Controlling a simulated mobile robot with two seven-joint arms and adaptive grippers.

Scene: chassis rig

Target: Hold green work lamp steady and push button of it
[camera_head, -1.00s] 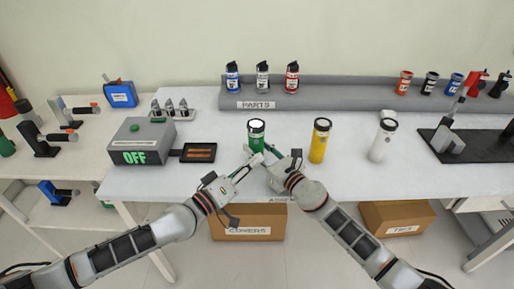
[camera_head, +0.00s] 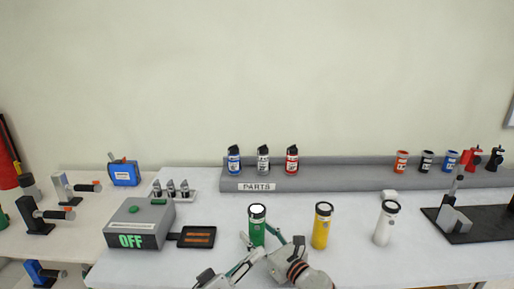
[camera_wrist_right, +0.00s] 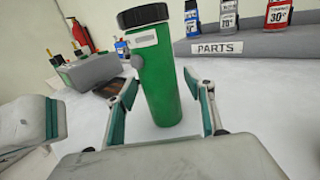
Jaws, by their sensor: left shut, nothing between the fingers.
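The green work lamp (camera_head: 257,227) stands upright on the white table, left of the yellow lamp. In the right wrist view the lamp (camera_wrist_right: 164,85) shows a black cap, a pale label and a small grey knob on its left side. My right gripper (camera_head: 265,239) is open, with one finger on each side of the lamp; in its wrist view (camera_wrist_right: 161,85) small gaps show between fingers and lamp. My left gripper (camera_head: 257,256) is shut and empty, low in front of the lamp and beside the right gripper. Part of it seems to show at the wrist view's left edge.
A yellow lamp (camera_head: 322,227) and a white lamp (camera_head: 385,224) stand to the right. A grey box reading OFF (camera_head: 140,222) and a black tray (camera_head: 197,237) lie left. A grey PARTS ledge (camera_head: 330,179) runs behind. The table behind the green lamp is clear.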

